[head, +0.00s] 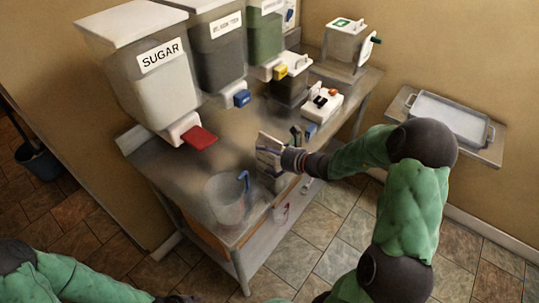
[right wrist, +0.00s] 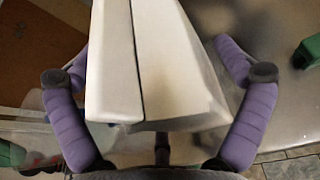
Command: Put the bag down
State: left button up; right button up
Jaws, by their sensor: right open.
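A pale, boxy thing that looks like the bag (right wrist: 165,60) fills the middle of the right wrist view, with a dark seam down it. In the head view it is mostly hidden behind my right gripper (head: 270,152), near the table's right edge. In the right wrist view my right gripper (right wrist: 152,60) is open. Its purple fingers stand on both sides of the pale thing, with gaps visible. Whether the thing rests on the table is hard to tell. My left arm shows at the bottom left of the head view; the fingers of its gripper are not clear.
The metal table (head: 165,170) carries a clear jug (head: 226,200) with a blue handle at its front corner. A sugar dispenser (head: 150,75) with a red spout hangs above. A white scale-like device (head: 322,103) stands farther back. A tray (head: 450,115) sits on a wall shelf at right.

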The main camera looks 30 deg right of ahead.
jog(key=p+v, duration=0.2)
jog(key=v, duration=1)
jog(key=shift+p, duration=0.35)
jog(key=shift+r, duration=0.1)
